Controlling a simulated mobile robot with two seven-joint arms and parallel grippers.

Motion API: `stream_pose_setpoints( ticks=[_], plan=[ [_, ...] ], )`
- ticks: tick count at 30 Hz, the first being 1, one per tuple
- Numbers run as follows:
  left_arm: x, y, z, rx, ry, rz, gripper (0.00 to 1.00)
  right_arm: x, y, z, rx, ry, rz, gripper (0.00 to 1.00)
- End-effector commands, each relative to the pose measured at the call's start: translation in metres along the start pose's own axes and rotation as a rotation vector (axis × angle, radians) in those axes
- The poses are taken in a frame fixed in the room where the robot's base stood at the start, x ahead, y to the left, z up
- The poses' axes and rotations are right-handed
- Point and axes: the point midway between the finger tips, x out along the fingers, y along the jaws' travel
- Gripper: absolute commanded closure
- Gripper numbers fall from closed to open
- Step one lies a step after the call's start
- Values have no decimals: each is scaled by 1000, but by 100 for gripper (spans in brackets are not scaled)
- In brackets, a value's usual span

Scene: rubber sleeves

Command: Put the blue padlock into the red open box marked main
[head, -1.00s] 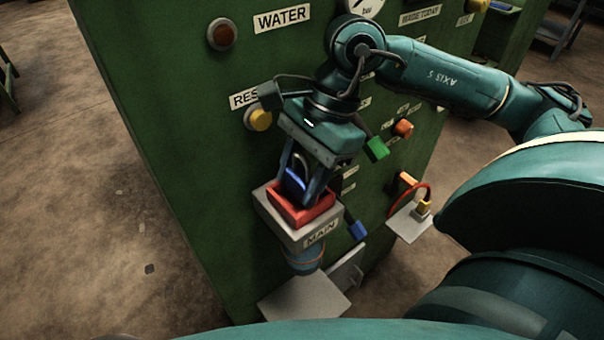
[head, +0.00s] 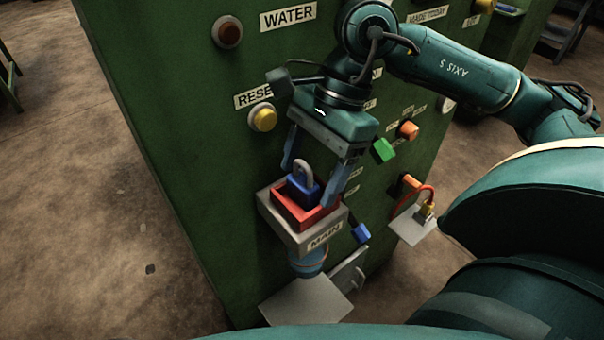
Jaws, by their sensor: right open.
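The blue padlock (head: 303,191) with its grey shackle stands upright inside the red open box (head: 320,219). The box sits on a grey block with a MAIN label (head: 325,236) on the front of the green cabinet. My right gripper (head: 308,184) is open, its two blue-grey fingers apart on either side of the padlock and slightly above the box. The fingers do not appear to touch the padlock. The padlock's lower part is hidden by the box wall. My left gripper is not in view.
A small shelf (head: 412,226) holds a brass padlock at the right. A grey plate (head: 305,301) juts out below the box.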

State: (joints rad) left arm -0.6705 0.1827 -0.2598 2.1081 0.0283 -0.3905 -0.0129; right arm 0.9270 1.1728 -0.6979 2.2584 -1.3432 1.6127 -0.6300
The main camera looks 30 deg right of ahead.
Motion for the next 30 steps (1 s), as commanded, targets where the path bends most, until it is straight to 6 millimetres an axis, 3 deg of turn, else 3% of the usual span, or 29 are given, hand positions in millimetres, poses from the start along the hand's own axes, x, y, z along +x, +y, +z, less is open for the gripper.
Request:
stream_pose_setpoints(
  ticks=[6,13,18,30],
  plan=[
    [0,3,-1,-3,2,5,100,-57,-3,2,1,-4,-29,29],
    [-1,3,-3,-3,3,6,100,-100,-4,4,0,-8,-41,29],
    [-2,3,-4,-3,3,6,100,-114,-3,4,0,-8,-45,29],
    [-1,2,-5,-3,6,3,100,-116,-3,4,0,-8,-44,29]
  ],
)
